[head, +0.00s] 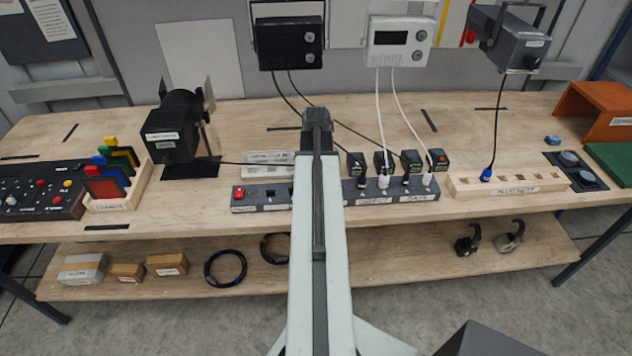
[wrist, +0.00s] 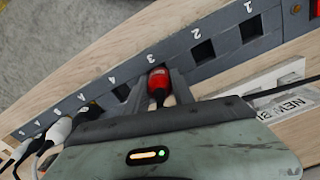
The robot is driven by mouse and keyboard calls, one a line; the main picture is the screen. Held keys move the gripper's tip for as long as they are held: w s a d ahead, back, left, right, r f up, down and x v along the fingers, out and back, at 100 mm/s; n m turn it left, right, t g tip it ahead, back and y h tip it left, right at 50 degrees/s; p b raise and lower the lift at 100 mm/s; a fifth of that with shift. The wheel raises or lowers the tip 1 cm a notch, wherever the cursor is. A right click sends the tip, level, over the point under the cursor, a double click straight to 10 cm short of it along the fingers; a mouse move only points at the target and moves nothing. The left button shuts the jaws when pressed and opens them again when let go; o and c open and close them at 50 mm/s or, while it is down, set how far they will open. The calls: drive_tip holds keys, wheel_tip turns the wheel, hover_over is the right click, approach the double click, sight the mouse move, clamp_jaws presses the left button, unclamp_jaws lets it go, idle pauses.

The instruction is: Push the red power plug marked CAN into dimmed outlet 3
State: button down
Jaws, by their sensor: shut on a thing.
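My gripper (wrist: 160,94) shows in the wrist view, its two grey fingers shut on a red plug (wrist: 157,80). No CAN marking is readable on it. The plug's front end is at the outlet under the number 3 on the dark grey power strip (wrist: 178,62). I cannot tell how deep it sits. Outlets 1 and 2 to its right and outlet 4 to its left look empty. In the head view the strip (head: 310,196) lies along the bench, and my arm hides outlet 3, the plug and my gripper.
White plugs (wrist: 58,130) and dark plugs fill the strip's left end in the wrist view. A white labelled block (head: 268,157) lies behind the strip, with a dark cable passing it. A black lamp (head: 178,125) stands left, and a wooden socket block (head: 508,184) right.

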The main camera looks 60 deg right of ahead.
drive_tip(key=shift+f+b, duration=0.3)
drive_tip(key=shift+f, duration=0.1)
drive_tip(key=c, duration=1)
unclamp_jaws()
wheel_tip(320, 180, up, 8)
drive_tip(key=p, duration=0.8)
drive_tip(key=shift+r, duration=0.1)
